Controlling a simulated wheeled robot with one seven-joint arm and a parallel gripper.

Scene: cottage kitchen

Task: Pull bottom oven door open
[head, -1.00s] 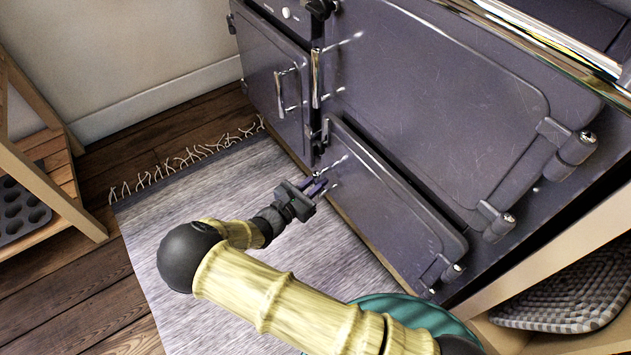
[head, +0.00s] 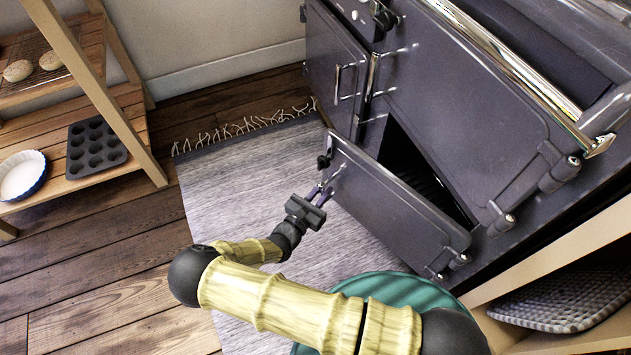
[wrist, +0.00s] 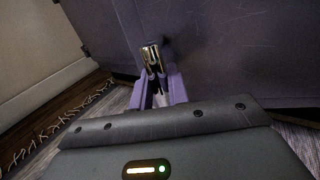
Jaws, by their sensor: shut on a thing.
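The bottom oven door (head: 395,205) is a dark purple-grey panel hinged at its right end. It stands partly open, its left edge swung out from the stove, and a dark oven opening (head: 412,165) shows behind it. My gripper (head: 322,192) is at the left end of the door, shut on the door's handle (head: 332,182). In the wrist view the purple fingers (wrist: 160,88) close around the metal handle (wrist: 152,57), with the door face (wrist: 225,45) just beyond.
The stove (head: 465,95) stands at the right, its upper doors shut. A grey rug (head: 235,190) covers the floor before it. A wooden shelf (head: 110,185) at the left holds a muffin tin (head: 95,148) and a blue-rimmed dish (head: 22,175). A woven mat (head: 560,300) lies at lower right.

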